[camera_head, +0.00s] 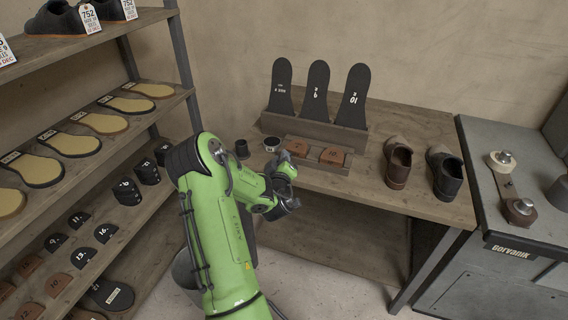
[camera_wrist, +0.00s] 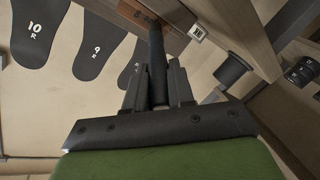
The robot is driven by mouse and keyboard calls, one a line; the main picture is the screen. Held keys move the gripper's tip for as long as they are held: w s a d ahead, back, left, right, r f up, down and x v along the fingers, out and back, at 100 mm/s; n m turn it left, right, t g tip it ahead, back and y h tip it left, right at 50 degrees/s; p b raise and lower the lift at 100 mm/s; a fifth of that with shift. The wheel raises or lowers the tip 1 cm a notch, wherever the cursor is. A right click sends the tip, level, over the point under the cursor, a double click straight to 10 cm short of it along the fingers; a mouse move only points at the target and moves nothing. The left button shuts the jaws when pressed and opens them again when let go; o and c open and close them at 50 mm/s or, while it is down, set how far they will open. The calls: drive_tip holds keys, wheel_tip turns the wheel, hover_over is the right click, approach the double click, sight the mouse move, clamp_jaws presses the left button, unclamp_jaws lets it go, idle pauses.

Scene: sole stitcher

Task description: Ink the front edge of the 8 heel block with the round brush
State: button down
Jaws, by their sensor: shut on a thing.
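My gripper (camera_wrist: 157,82) is shut on a dark, rod-like handle (camera_wrist: 157,48), which I take for the round brush; its tip is not clear. In the head view my gripper (camera_head: 287,166) is at the front left of the bench, close to the heel blocks. Two brown heel blocks sit in a low wooden holder: the left one (camera_head: 298,147) is partly behind my gripper, the right one (camera_head: 333,156) is in clear view. Their numbers are too small to read surely. Part of a brown block (camera_wrist: 148,18) shows past the handle in the wrist view.
A dark pot (camera_head: 242,149) and a small open tin (camera_head: 271,144) stand left of the holder. Black sole shapes (camera_head: 314,92) stand in a rack behind. A loaded shelf (camera_head: 150,105) is at left.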

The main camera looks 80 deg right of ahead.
drive_tip(key=shift+w+b, duration=0.35)
drive_tip(key=shift+w, duration=0.1)
drive_tip(key=shift+w+d+f, duration=0.1)
drive_tip(key=s+p, duration=0.3)
drive_tip(key=p, duration=0.1)
drive_tip(key=shift+s, duration=0.25)
idle(0.4)
drive_tip(key=shift+s, duration=0.1)
drive_tip(key=shift+s+a+p, duration=0.25)
drive_tip(key=shift+s+p, duration=0.6)
drive_tip(key=shift+p, duration=0.3)
